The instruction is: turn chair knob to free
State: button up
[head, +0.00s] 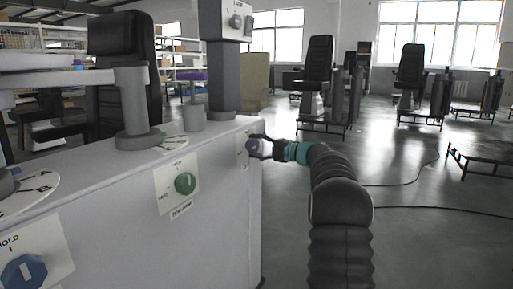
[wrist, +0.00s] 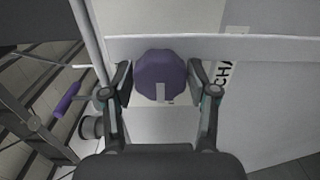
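The purple chair knob (wrist: 160,77) sits on a white panel, with a label reading "CHA", partly cut off, beside it in the wrist view. It has a small pale mark near its lower edge. In the head view the purple knob (head: 252,146) is on the right end of the grey cabinet's front, partly covered by my fingers. My gripper (wrist: 160,80) is open around the knob, one finger on each side, with narrow gaps. In the head view my gripper (head: 262,147) reaches the knob from the right.
The cabinet (head: 120,250) also carries a green knob (head: 185,183) and a blue knob (head: 24,272) marked "HOLD". A grey column (head: 224,75) rises from its top. Black chairs (head: 318,62) on lift bases stand behind. The floor at right is mostly clear, with cables.

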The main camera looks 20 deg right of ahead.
jog(key=shift+o, duration=1.2)
jog(key=shift+s, duration=0.1)
jog(key=v, duration=1.2)
